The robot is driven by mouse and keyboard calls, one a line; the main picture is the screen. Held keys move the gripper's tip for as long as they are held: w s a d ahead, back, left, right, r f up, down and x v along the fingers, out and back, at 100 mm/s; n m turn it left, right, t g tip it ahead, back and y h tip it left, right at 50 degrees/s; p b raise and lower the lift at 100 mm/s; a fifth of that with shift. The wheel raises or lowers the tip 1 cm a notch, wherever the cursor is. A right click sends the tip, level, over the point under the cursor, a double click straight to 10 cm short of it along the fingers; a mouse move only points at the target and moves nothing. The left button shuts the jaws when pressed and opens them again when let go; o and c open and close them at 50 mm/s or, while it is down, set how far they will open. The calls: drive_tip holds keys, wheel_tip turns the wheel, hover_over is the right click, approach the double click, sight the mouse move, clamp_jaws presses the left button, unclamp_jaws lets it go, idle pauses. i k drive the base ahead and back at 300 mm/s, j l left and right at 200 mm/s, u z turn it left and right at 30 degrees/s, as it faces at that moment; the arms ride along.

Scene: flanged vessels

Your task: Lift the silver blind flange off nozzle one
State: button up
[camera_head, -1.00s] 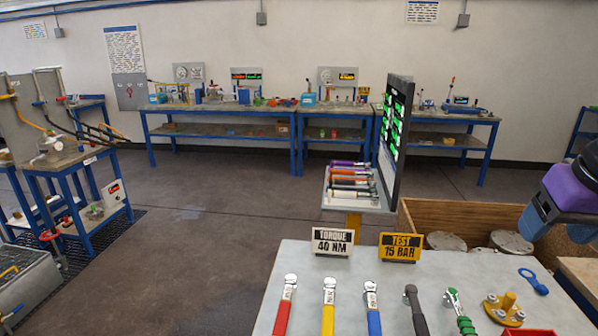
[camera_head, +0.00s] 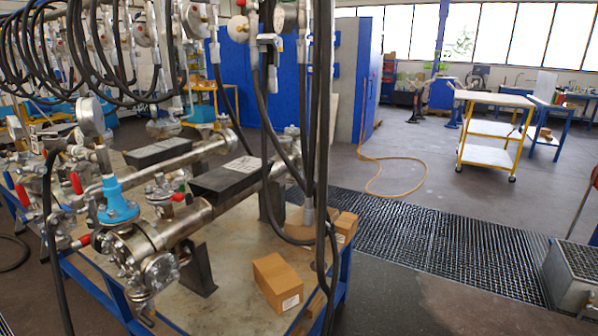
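Silver flanged vessels and pipes (camera_head: 185,222) lie on a blue-framed bench at the left. A bolted silver flange (camera_head: 158,268) closes the near end of the front vessel. No nozzle number is readable, so I cannot tell which flange is the blind flange on nozzle one. My gripper is not in view.
Black hoses (camera_head: 268,130) hang in front of the bench. A cardboard box (camera_head: 277,282) sits on its near corner. A floor grating (camera_head: 420,236), a yellow hose (camera_head: 400,192) and a yellow-framed cart (camera_head: 490,140) are to the right. Open floor lies between the grating and the blue cabinet (camera_head: 345,70).

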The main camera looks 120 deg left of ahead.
sight(159, 177)
drive_tip(key=k+u, duration=0.15)
drive_tip(key=u, duration=0.3)
drive_tip(key=k+u, duration=0.1)
drive_tip(key=u, duration=0.35)
drive_tip(key=k+j+u, duration=0.1)
drive_tip(key=u, duration=2.4)
drive_tip(key=i+j+u, duration=0.3)
drive_tip(key=j, duration=0.15)
drive_tip(key=i+j+u, duration=0.3)
drive_tip(key=k+j, duration=0.05)
drive_tip(key=j, duration=0.05)
